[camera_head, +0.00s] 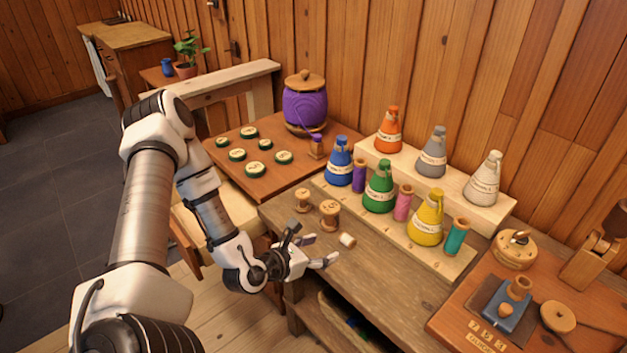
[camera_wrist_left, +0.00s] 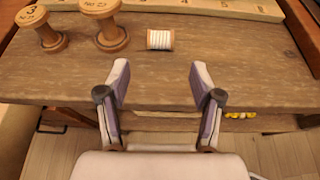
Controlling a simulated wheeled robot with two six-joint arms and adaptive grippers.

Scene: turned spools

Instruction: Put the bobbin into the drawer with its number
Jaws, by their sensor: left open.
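A small bobbin (camera_head: 347,241) wound with white thread lies on its side on the grey-brown wooden table (camera_head: 350,280). In the left wrist view the bobbin (camera_wrist_left: 160,39) lies beyond the fingertips, nearly centred between them, with bare wood ends. I cannot read a number on it. My left gripper (camera_head: 320,250) is open and empty at the table's front edge, apart from the bobbin; its two fingers (camera_wrist_left: 160,75) also show in the wrist view. No numbered drawer can be clearly made out. My right gripper is not in view.
Two empty wooden spools (camera_head: 303,200) (camera_head: 329,213) with markings stand left of the bobbin. Behind is a stepped rack (camera_head: 460,262) with coloured thread cones and spools. A side table (camera_head: 222,172) holds numbered round discs and a purple jar (camera_head: 305,104).

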